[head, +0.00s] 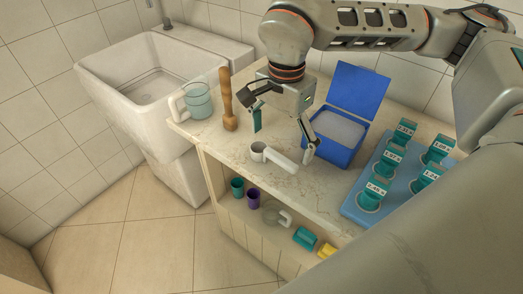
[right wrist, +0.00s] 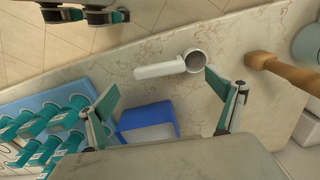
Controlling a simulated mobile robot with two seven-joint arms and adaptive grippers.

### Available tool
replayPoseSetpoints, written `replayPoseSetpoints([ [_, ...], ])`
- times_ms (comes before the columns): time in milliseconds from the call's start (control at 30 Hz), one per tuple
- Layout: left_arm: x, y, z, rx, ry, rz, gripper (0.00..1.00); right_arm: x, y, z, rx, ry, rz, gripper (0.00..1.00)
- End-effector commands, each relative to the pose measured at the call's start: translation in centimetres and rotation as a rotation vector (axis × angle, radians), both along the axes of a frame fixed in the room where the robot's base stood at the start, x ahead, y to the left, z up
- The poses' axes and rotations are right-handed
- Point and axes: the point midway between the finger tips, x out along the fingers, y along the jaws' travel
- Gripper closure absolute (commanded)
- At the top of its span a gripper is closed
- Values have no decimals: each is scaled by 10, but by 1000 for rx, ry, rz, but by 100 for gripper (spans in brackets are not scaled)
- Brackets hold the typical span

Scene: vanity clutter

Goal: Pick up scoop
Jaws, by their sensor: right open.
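The white scoop (head: 258,150) lies on the counter, its round cup to the left and its thick handle pointing right and toward the front. It also shows whole in the right wrist view (right wrist: 160,69). My right gripper (head: 284,133) is open above and behind the scoop, with its teal-padded fingers spread. In the right wrist view the gripper (right wrist: 160,92) has nothing between its fingers, and the scoop lies beyond the fingertips. What looks like my left gripper (right wrist: 85,15) is cut off at the top of that view. It does not show in the head view.
A blue open box (head: 337,151) stands just right of the right gripper. A wooden pestle (head: 228,103) and a glass jug (head: 197,102) stand to the left. A blue tray (head: 352,208) with several teal labelled cups is at right. Bare counter lies in front of the scoop.

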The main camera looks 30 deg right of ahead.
Motion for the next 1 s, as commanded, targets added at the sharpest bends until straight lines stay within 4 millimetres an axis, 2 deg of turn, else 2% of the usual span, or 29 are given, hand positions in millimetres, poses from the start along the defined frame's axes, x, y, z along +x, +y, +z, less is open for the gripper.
replayPoseSetpoints([
  [400,-2,2,-5,8,6,-2,60,0,-2,-53,1,4,0,8],
  [533,0,2,-3,8,0,-1,60,1,-2,-60,1,1,0,8],
  [733,2,2,-1,8,-5,-2,60,1,-2,-61,1,0,0,8],
  [767,2,2,-1,8,-5,-2,60,1,-2,-61,1,0,0,10],
  [933,2,2,-1,8,-5,-2,60,1,-2,-60,1,0,0,54],
  [1000,2,2,-1,7,-4,-1,60,1,-2,-61,1,1,0,57],
])
